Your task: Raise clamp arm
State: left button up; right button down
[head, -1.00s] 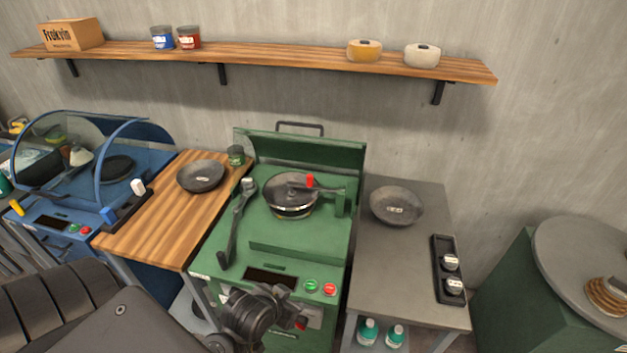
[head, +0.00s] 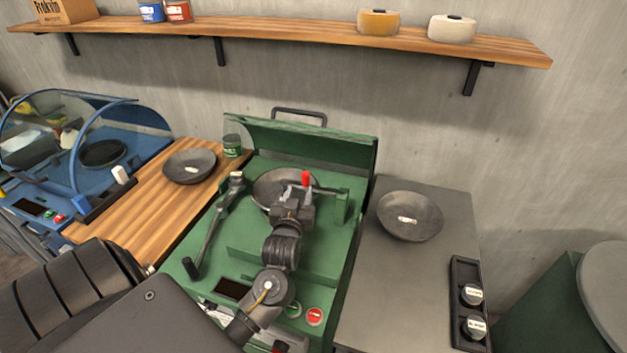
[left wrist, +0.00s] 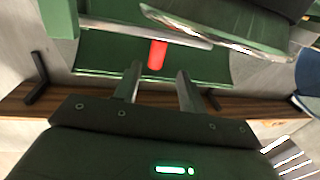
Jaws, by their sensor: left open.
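The green machine (head: 240,250) stands at the centre in the head view. Its clamp arm (head: 326,190) lies roughly level over a dark metal bowl (head: 266,188) and carries an upright red handle (head: 305,178). My left gripper (head: 298,196) is open and empty, just in front of the red handle, and covers part of the bowl. In the left wrist view, the red handle (left wrist: 157,55) shows between and beyond the two fingers (left wrist: 158,82). Whether the fingertips reach past it cannot be told. My right gripper is not in view.
A long lever (head: 212,225) stands left of the clamp. Dark bowls rest on the wooden table (head: 135,215) at left and the grey table (head: 400,285) at right. A green upright panel (head: 320,145) stands behind the clamp. A shelf (head: 290,32) hangs above.

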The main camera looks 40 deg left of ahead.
aim_at(305, 180)
pick_arm(q)
jog(key=shift+w+r, duration=0.2)
jog(key=shift+w, duration=0.15)
jog(key=p+x, duration=0.1)
jog(key=x, duration=0.4)
jog(key=shift+w+a+p, duration=0.1)
jog(key=shift+w+p, duration=0.3)
jog(key=shift+w+a+f, duration=0.15)
jog(key=shift+w+a, duration=0.1)
jog(key=shift+w, duration=0.2)
grip_shut()
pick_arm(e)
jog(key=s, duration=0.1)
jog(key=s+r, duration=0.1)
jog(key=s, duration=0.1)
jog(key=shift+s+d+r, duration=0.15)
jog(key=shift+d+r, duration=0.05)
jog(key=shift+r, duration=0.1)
